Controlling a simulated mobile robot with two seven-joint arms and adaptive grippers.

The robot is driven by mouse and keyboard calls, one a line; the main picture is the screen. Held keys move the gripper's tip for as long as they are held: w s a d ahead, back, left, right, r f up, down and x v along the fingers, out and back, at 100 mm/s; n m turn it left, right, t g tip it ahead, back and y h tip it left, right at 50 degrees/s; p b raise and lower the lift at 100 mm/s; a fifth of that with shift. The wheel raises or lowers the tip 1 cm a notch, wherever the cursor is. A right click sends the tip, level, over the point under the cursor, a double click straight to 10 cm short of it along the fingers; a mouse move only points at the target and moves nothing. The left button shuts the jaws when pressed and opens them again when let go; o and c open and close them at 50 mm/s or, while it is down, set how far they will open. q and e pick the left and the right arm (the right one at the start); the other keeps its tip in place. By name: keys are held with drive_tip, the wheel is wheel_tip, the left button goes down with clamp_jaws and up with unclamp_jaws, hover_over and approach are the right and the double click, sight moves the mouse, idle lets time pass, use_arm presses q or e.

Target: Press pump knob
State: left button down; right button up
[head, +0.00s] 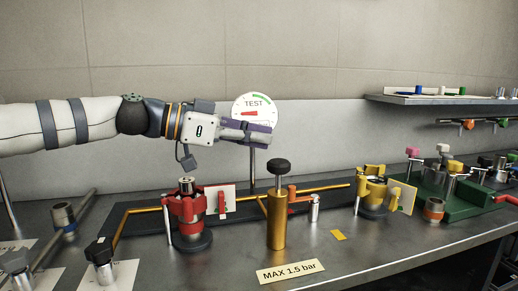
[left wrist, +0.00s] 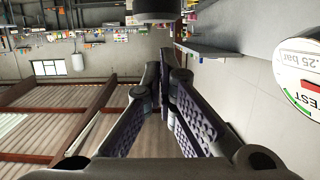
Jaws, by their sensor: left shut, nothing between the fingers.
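The pump knob (head: 279,166) is black and tops a thin rod rising from a brass cylinder (head: 277,221) near the middle of the bench. My left gripper (head: 271,132) reaches in from the left, level and pointing right, above the knob with a visible gap in the head view. Its fingers are shut with nothing between them; the fingertips also show in the left wrist view (left wrist: 168,58). In that upside-down view a dark round piece at the top edge (left wrist: 155,9) looks like the knob, apart from the fingers. My right gripper is not in view.
A round TEST gauge (head: 252,106) stands on a post behind the gripper. A red clamp fixture (head: 189,217) stands left of the pump, a yellow one (head: 372,190) to the right. A "MAX 1.5 bar" label (head: 291,271) lies in front. A shelf (head: 445,98) hangs at right.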

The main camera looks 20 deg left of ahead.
use_arm(q)
drive_tip(key=v, duration=0.7)
drive_tip(key=shift+s+p, duration=0.3)
drive_tip(key=shift+s, duration=0.15)
drive_tip(key=shift+f, duration=0.15)
idle(0.4)
